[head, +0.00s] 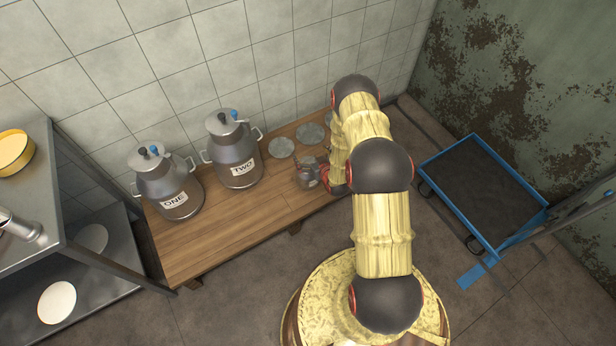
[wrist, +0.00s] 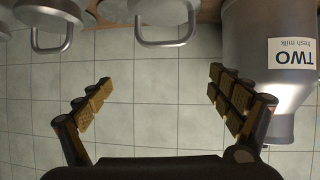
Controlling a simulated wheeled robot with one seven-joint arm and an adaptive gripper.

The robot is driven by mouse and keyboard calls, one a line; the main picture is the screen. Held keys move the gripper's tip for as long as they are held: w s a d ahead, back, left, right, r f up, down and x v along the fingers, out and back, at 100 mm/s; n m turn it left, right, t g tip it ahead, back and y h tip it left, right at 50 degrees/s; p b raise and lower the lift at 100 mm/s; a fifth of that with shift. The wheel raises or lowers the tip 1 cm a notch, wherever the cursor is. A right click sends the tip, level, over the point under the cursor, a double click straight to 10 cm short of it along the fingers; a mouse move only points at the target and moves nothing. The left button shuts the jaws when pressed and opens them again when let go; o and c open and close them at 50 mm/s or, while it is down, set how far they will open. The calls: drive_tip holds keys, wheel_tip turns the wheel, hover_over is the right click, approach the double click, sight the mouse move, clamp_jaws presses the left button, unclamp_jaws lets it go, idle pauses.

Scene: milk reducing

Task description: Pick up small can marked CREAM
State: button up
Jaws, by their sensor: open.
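My gripper (wrist: 161,82) is open and empty in the wrist view, its two gold-padded fingers wide apart with wall tiles behind. The wrist picture is upside down. At its top edge are two grey metal vessels with loop handles, one (wrist: 165,22) near the middle and one (wrist: 50,18) at the left, both cut off. I can read no CREAM mark on either. In the head view several round grey tops (head: 281,147) stand in a row right of the can marked TWO (head: 236,150). My arm partly covers that area, and the fingers are not clear there.
The can marked TWO also stands close on the right in the wrist view (wrist: 270,60). A can marked ONE (head: 168,183) stands left of it on the wooden bench (head: 235,215). A metal shelf (head: 50,215) is at far left. A blue-edged cart (head: 482,190) is at right.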

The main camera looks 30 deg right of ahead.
drive_tip(key=b, duration=0.1)
hover_over(312, 178)
drive_tip(key=s, duration=0.2)
wheel_tip(312, 178, down, 8)
drive_tip(key=shift+w+f+t+b, duration=0.25)
drive_tip(key=shift+w+f, duration=0.05)
drive_tip(key=shift+w, duration=0.2)
drive_tip(key=shift+w+f+t+b, duration=0.25)
drive_tip(key=shift+w, duration=0.2)
drive_tip(key=shift+m, duration=0.3)
drive_tip(key=shift+r+b+x, duration=0.15)
drive_tip(key=shift+b+x, duration=0.6)
drive_tip(key=shift+x, duration=0.6)
drive_tip(key=shift+r+b+x, duration=0.1)
drive_tip(key=shift+b+x, duration=0.6)
drive_tip(key=shift+x, duration=0.65)
drive_tip(key=shift+w+d, duration=0.1)
drive_tip(key=shift+c, duration=0.8)
drive_tip(key=c, duration=2)
drive_tip(key=shift+d+r, duration=0.1)
drive_tip(key=shift+r, duration=0.05)
drive_tip(key=shift+c, duration=0.2)
